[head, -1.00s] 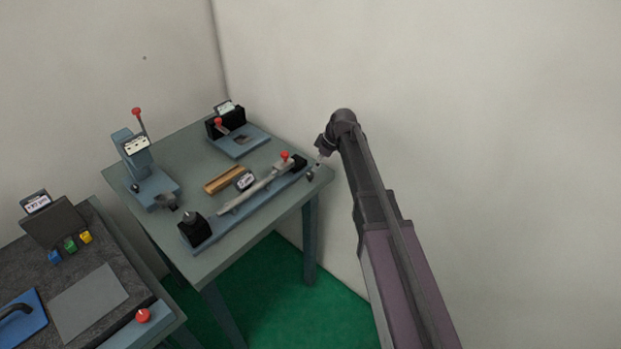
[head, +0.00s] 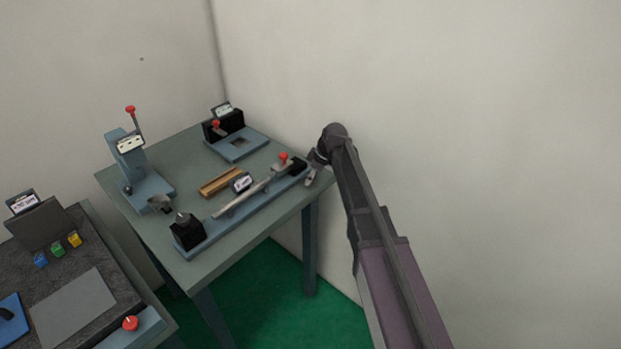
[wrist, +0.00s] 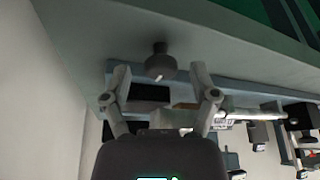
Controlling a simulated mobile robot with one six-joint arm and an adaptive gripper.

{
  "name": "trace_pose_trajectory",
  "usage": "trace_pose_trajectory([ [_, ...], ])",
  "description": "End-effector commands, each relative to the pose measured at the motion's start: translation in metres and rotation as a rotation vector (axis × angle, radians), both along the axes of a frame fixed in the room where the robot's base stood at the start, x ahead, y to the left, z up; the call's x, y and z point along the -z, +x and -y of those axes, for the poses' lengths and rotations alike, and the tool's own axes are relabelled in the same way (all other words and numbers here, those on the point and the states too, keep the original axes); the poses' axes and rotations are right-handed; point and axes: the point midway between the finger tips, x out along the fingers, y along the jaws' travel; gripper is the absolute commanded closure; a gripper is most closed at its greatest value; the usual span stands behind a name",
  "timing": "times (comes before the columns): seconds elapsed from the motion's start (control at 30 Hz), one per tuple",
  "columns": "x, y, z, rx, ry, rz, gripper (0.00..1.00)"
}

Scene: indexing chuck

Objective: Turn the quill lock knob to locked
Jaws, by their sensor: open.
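A dark grey round knob (wrist: 160,65) on a short stem shows at the top middle of the wrist view; I take it to be the quill lock knob. It lies between and just past the fingertips of my gripper (wrist: 159,80), which is open with one finger to each side. I see no contact. A small white mark (wrist: 186,131) shows between the fingers; what it belongs to is unclear. In the head view my gripper (head: 312,178) is at the right end of the blue rail fixture (head: 215,233), and the knob cannot be made out there.
The fixture carries a silver bar (head: 242,200), a red-topped part (head: 283,157) and a label plate (head: 242,182). A lever press (head: 133,165) and another blue fixture (head: 237,146) stand farther back on the table. A wall is close behind the arm.

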Motion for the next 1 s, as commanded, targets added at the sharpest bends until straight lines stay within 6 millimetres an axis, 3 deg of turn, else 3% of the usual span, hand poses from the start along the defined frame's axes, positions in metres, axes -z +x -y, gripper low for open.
trace_pose_trajectory([
  [0.27,0.0,0.0001,-0.0002,0.0,0.0,0.0,0.24],
  [0.5,0.0001,0.0,-0.0001,0.0,0.0,0.0,0.95],
  [0.53,0.0001,0.0001,-0.0001,0.0,0.0,0.0,1.0],
  [1.0,0.0001,-0.0003,-0.0004,0.05,0.0,0.002,1.0],
])
